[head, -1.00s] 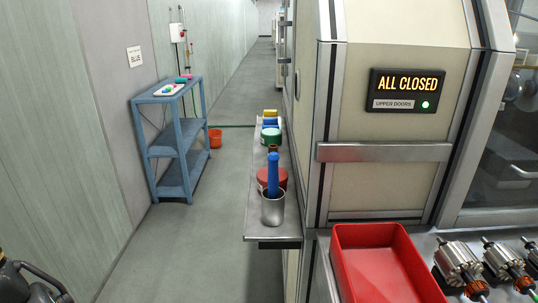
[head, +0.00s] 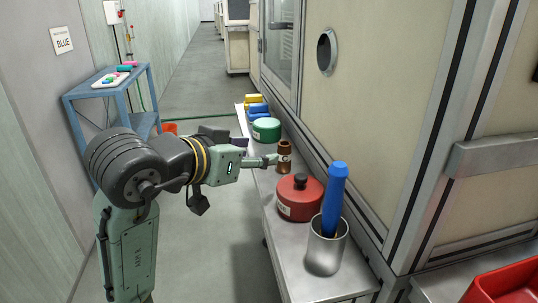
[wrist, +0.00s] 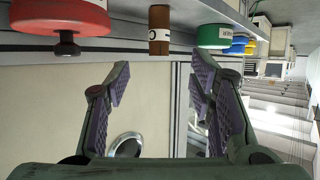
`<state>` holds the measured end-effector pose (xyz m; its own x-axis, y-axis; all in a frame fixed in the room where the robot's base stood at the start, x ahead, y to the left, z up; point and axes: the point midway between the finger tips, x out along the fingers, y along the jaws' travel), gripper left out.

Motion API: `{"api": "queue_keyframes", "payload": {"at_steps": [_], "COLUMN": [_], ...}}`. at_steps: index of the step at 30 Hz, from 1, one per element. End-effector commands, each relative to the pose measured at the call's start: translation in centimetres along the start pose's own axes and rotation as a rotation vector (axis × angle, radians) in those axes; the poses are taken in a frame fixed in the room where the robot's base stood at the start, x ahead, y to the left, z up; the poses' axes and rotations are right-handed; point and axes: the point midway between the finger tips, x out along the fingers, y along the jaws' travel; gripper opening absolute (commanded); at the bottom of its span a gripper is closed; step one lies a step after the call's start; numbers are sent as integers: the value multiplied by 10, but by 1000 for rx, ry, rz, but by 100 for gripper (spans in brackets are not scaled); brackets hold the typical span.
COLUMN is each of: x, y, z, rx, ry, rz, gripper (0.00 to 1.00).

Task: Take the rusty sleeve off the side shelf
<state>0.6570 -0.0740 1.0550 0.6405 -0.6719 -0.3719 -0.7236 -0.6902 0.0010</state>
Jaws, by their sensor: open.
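The rusty sleeve (head: 285,165) is a small brown upright cylinder with a pale label. It stands on the narrow grey side shelf (head: 300,258), between a red lidded pot and a green round tin. My gripper (head: 268,161) reaches in from the left, its fingertips close beside the sleeve. In the wrist view, which is turned, the sleeve (wrist: 159,30) shows beyond the gap between the two open purple-padded fingers of my gripper (wrist: 162,82). Nothing is held. From the head view I cannot tell whether a fingertip touches the sleeve.
The red pot (head: 300,199) with a dark knob stands nearer on the shelf, then a metal cup (head: 326,252) holding a blue-handled tool (head: 335,192). The green tin (head: 266,130) and blue and yellow items stand beyond. Machine panels wall the shelf's right side. A blue rack (head: 80,97) stands left.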

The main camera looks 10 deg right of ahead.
Motion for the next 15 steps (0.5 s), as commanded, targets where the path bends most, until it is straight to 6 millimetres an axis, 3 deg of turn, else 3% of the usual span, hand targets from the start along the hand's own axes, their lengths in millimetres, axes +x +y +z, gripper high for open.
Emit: {"api": "queue_keyframes", "payload": {"at_steps": [9, 15], "x": [45, 60], "y": [3, 2], "z": [3, 2], "rx": [0, 0], "ry": [-16, -14], "rz": [11, 9], "gripper": [49, 49]}}
